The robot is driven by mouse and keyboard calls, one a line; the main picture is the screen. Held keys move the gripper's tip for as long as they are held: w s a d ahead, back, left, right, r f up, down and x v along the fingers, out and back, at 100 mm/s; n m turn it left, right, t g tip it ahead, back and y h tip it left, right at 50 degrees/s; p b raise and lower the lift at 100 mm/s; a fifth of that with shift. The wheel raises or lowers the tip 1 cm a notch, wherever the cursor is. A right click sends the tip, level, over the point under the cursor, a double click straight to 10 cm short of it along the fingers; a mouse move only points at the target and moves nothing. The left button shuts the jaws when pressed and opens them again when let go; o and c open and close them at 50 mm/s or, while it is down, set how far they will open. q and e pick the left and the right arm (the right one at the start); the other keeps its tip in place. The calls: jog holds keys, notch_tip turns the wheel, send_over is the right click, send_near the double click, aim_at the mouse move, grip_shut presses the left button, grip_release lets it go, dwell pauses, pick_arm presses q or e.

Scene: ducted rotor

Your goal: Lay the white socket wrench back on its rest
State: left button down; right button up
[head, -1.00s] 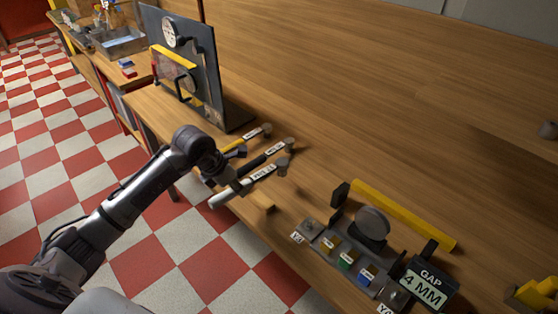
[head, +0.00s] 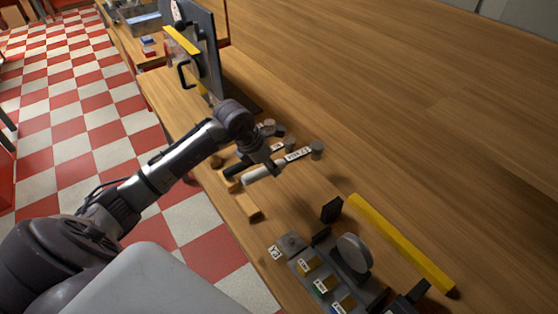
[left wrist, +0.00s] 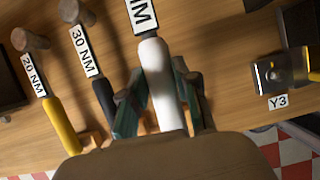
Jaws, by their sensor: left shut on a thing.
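The white socket wrench (head: 262,173) has a white handle, a labelled shaft and a dark round head that points right, over the table. My left gripper (head: 270,164) is shut on its handle. In the left wrist view the white handle (left wrist: 160,80) lies between the two fingers (left wrist: 160,105), and its label is cut off at the top. The wooden rest (head: 247,207) shows as a block at the table's front edge, just below the handle in the picture. The fingers and wrench partly hide the rest in the wrist view. I cannot tell whether the wrench touches it.
A black-handled wrench (left wrist: 104,96), labelled 30 NM, and a yellow-handled one (left wrist: 62,125), labelled 20 NM, lie beside the white one. A fixture with a grey disc (head: 354,252) and a yellow bar (head: 400,243) stand nearer. A dark upright panel (head: 204,55) stands behind. The table's right side is clear.

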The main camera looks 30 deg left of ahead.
pick_arm(q)
jog(key=shift+s+a+r, duration=0.1)
jog(key=shift+s, duration=0.1)
jog(key=shift+s+a, duration=0.15)
jog(key=shift+s, duration=0.15)
jog(key=shift+b, duration=0.35)
jog(key=shift+f, duration=0.35)
notch_tip(320, 180, down, 4)
jog(key=b, duration=0.3)
jog(key=shift+r+b, duration=0.25)
jog(key=shift+b, duration=0.05)
jog(key=shift+f+b, duration=0.6)
jog(key=shift+f, duration=0.15)
pick_arm(e)
jog(key=f, duration=0.3)
jog(key=s+a+f, duration=0.1)
jog(key=f, duration=0.1)
jog(key=shift+s+f, duration=0.1)
jog(key=shift+f, duration=0.1)
jog(key=shift+s, duration=0.1)
pick_arm(q)
jog(key=shift+f, duration=0.2)
pick_arm(e)
jog(key=shift+f, duration=0.25)
